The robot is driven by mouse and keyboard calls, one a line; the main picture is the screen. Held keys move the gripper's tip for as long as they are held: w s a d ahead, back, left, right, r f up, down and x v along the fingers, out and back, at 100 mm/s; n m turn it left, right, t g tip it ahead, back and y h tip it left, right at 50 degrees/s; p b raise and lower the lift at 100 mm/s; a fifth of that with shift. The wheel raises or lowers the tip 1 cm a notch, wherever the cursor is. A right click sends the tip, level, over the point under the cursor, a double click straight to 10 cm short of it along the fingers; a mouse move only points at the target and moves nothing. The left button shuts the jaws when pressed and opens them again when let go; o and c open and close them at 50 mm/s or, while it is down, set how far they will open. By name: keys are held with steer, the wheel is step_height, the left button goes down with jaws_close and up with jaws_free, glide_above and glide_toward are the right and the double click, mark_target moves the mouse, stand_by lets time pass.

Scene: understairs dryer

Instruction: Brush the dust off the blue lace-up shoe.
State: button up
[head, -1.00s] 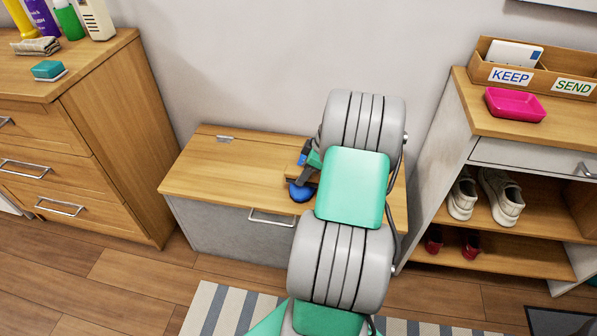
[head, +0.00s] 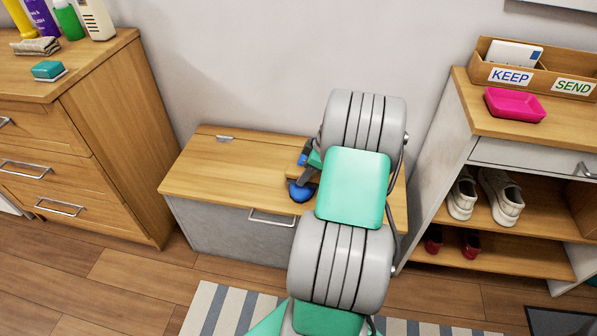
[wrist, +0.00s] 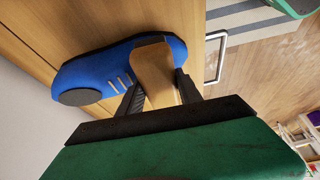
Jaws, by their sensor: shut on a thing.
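The blue lace-up shoe (head: 301,192) lies on the wooden top of the low bench, partly hidden by my arm in the head view. In the wrist view the shoe (wrist: 100,70) shows its dark round opening and pale lace bars. My gripper (wrist: 158,92) is over the shoe, its two dark fingers shut on a brown wooden brush (wrist: 153,65). The brush lies across the blue upper beyond the laces and appears to touch it. I cannot make out dust on the visible blue surface.
The bench top (head: 220,172) is clear left of the shoe. A drawer chest (head: 110,110) with bottles stands left. A striped rug (head: 235,308) lies in front.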

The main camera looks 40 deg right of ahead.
mark_target(297, 169)
steer(key=shift+s+d, duration=0.5)
steer(key=shift+s, duration=0.2)
steer(key=shift+w+a, duration=0.7)
steer(key=shift+w, duration=0.25)
steer(key=shift+w+a, duration=0.7)
steer(key=shift+w, duration=0.25)
steer(key=s+d, duration=0.1)
steer(key=s, duration=0.1)
steer(key=s+d, duration=0.2)
steer(key=w+a, duration=0.1)
steer(key=w, duration=0.1)
steer(key=w+a, duration=0.2)
steer(key=shift+f, duration=0.1)
steer(key=s+d, duration=0.1)
steer(key=s, duration=0.1)
steer(key=s+d, duration=0.1)
steer(key=s, duration=0.1)
steer(key=shift+d, duration=0.4)
steer(key=shift+r, duration=0.2)
step_height(297, 169, up, 7)
steer(key=p, duration=0.5)
steer(key=shift+f, duration=0.1)
